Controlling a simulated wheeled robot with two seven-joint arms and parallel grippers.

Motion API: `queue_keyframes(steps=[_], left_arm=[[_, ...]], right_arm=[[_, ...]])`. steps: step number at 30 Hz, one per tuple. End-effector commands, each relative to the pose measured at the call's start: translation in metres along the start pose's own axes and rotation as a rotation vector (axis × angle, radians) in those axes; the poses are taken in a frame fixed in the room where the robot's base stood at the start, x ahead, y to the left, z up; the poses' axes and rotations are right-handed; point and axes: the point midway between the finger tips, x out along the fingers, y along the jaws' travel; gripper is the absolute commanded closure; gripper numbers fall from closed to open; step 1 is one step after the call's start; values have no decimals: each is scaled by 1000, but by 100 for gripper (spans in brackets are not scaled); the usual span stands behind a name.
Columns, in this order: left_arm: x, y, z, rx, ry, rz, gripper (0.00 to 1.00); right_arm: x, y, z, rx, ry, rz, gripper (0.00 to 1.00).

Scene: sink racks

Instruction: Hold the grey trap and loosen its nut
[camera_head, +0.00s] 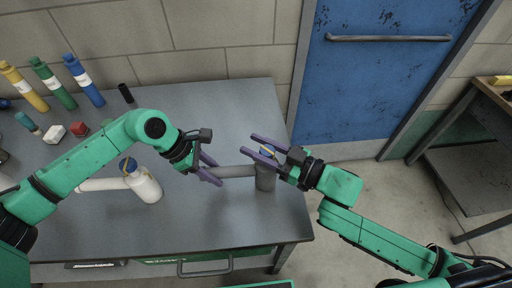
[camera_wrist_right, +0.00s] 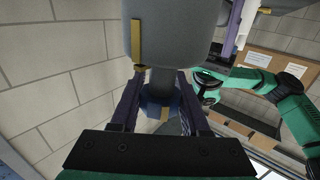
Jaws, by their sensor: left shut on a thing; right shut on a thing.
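The grey trap (camera_head: 265,180) stands near the right end of the table, with a pipe (camera_head: 238,171) running left from its body. On top is a blue nut (camera_head: 267,152) with a yellow mark. My left gripper (camera_head: 209,169) is shut on the pipe from the left. My right gripper (camera_head: 260,148) reaches in from the right and is shut on the nut. In the right wrist view, the blue nut (camera_wrist_right: 158,108) lies between the purple fingers; the grey body (camera_wrist_right: 175,35) fills the top and bears a yellow stripe.
A white trap (camera_head: 147,187) with a blue nut stands below my left arm. Yellow, green and blue bottles (camera_head: 85,80), small blocks (camera_head: 54,133) and a black cylinder (camera_head: 125,93) are at the back left. The table's front right is clear. A blue door (camera_head: 370,80) is behind.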

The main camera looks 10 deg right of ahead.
Motion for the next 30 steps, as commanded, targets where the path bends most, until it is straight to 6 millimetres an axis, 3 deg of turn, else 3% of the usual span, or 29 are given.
queue_keyframes(steps=[15, 30], left_arm=[[0, -1, 2, 4, -5, -1, 100], [-1, 0, 2, 3, -5, 0, 100]], right_arm=[[-4, 14, 0, 9, 2, 462, 100], [-7, 18, 1, 2, -4, 643, 100]])
